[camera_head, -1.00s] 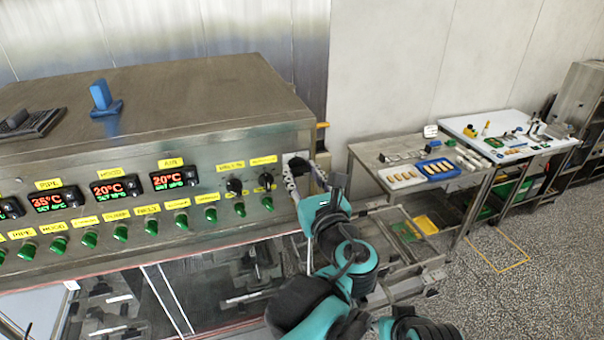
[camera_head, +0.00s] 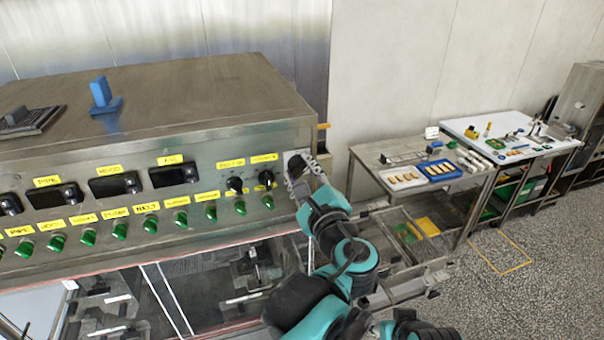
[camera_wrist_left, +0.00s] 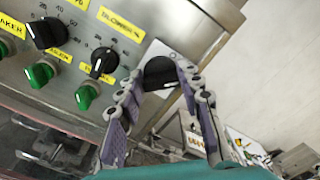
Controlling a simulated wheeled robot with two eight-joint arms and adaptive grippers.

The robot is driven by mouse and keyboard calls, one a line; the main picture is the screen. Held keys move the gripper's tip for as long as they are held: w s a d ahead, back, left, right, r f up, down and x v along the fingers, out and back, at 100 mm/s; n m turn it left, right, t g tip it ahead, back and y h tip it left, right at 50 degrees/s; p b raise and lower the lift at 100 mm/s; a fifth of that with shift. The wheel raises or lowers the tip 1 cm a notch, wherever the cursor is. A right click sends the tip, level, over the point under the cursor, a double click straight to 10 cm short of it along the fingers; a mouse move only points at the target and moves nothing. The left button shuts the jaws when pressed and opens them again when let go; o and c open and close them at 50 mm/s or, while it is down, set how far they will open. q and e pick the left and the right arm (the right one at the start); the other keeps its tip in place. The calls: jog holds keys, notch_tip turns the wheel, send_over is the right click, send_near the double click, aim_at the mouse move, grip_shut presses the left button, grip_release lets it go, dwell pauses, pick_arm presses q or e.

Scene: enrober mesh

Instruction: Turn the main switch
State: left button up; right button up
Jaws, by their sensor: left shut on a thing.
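The main switch is a black rotary knob (camera_wrist_left: 159,71) on a pale square plate at the right end of the machine's control panel (camera_head: 222,169). In the head view the knob (camera_head: 296,163) shows partly behind my gripper. My left gripper (camera_head: 300,176) is at the switch, shut on the knob. In the left wrist view its two fingers (camera_wrist_left: 160,80) lie on either side of the knob, which looks turned sideways. The temperature displays (camera_head: 119,184) on the panel are dark. My right gripper is not in view.
Two smaller black knobs (camera_head: 235,185) and a row of green knobs (camera_head: 145,224) sit left of the switch. A blue object (camera_head: 100,93) stands on the machine top. Right of the machine are a steel table (camera_head: 366,155) and a white-topped table (camera_head: 480,124).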

pick_arm(q)
jog(key=n, duration=0.4)
jog(key=shift+n, duration=0.3)
jog(key=n+b, duration=0.1)
jog(key=n, duration=0.3)
jog(key=shift+f, duration=0.15)
jog(key=shift+n, duration=0.3)
jog(key=o, duration=1.2)
jog(key=shift+a, duration=0.1)
jog(key=shift+c, duration=0.2)
jog(key=v, duration=1.2)
